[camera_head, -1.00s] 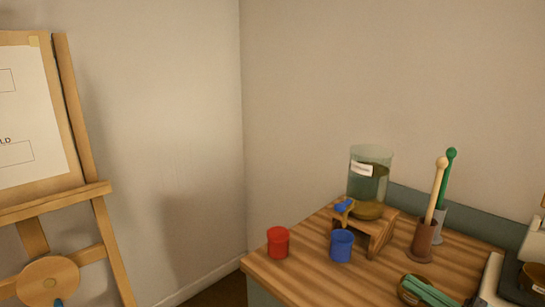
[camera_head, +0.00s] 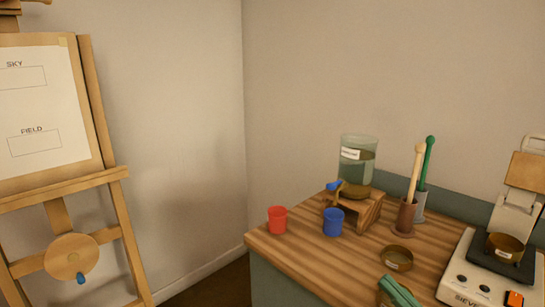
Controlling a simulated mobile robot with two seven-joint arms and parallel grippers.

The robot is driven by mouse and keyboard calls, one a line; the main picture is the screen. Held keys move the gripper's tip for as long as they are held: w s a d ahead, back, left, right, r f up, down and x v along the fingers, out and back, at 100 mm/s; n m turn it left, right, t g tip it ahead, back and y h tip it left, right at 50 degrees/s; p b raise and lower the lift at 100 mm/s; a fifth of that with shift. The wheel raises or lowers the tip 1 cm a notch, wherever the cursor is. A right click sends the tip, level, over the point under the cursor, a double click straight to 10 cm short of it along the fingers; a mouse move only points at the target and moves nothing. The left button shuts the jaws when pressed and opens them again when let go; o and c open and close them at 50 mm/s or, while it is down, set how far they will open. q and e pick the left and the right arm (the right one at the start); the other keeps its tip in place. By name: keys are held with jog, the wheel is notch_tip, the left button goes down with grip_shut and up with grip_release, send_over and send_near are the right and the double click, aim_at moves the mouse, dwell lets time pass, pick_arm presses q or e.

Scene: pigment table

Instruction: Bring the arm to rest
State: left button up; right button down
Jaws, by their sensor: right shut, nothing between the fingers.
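My right gripper (camera_head: 388,281) shows at the bottom edge as two green fingers side by side, shut and empty. The rest of my right arm is out of the picture. My left gripper is not in view.
Red (camera_head: 278,220) and blue (camera_head: 333,223) cups, a small wooden stand (camera_head: 368,210), a glass jar (camera_head: 357,166), two upright pestle-like tools in holders (camera_head: 405,219) and a sieve machine (camera_head: 470,285) stand on the table. An easel (camera_head: 112,176) stands left.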

notch_tip(320, 180, down, 18)
jog(key=s+m+h, duration=0.2)
jog(key=m+h, duration=0.5)
jog(key=h, duration=0.4)
jog(key=s+d+f+g+h, duration=0.3)
jog(key=s+d+f+g, duration=0.1)
jog(key=s+f, duration=0.45)
jog(key=s+d+f+g+h, duration=0.3)
jog(key=s+f+g, duration=0.1)
jog(key=s+f, duration=0.5)
jog(key=w+a+r+m+t+p, duration=0.1)
jog(key=a+r+m+p, duration=0.2)
jog(key=a, duration=0.8)
jog(key=shift+w+m+t+y+p, duration=0.3)
jog(key=shift+w+m+t+y, duration=0.1)
jog(key=shift+m, duration=0.3)
jog(key=shift+a, duration=0.1)
